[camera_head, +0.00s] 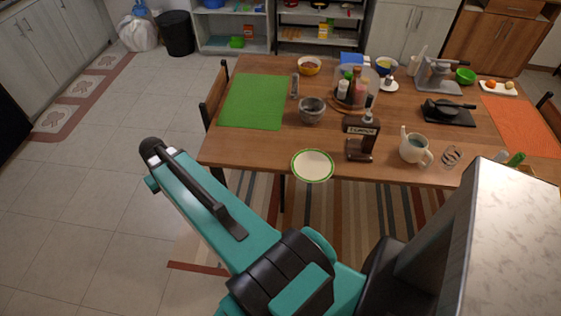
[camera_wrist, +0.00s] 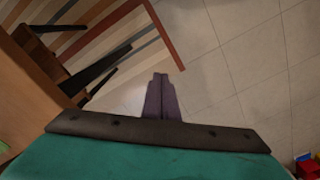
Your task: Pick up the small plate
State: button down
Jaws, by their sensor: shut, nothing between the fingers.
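A small cream plate with a green rim (camera_head: 312,165) lies at the near edge of the wooden table, left of the dark dispenser stand. In the wrist view my gripper (camera_wrist: 160,77) is shut and empty, over the floor. The plate does not show in the wrist view. In the head view my teal arm reaches to the left of the plate, apart from the table, and the gripper's fingers cannot be made out there.
The wooden table (camera_head: 240,149) has a green mat (camera_head: 254,101) at left and an orange mat (camera_head: 521,122) at right. A grey bowl (camera_head: 311,110), the dark dispenser stand (camera_head: 361,138) and a pale teapot (camera_head: 414,150) stand near the plate. A chair (camera_head: 214,92) is at the left side.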

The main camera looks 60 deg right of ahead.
jog(key=s+a+f+n, duration=0.2)
jog(key=a+f, duration=0.3)
jog(key=a, duration=0.4)
jog(key=s+a+f+g+b, duration=0.1)
jog(key=s+a+f+g, duration=0.2)
jog(key=s+f, duration=0.6)
jog(key=s+a+f+n+g+b, duration=0.1)
jog(key=s+a+f, duration=0.3)
jog(key=s+f, duration=0.6)
jog(key=s+g, duration=0.1)
jog(key=s, duration=0.4)
jog(key=shift+s+n+g+b, duration=0.15)
jog(key=shift+n+g+b, duration=0.15)
jog(key=shift+g+b, duration=0.1)
jog(key=shift+a+f, duration=0.1)
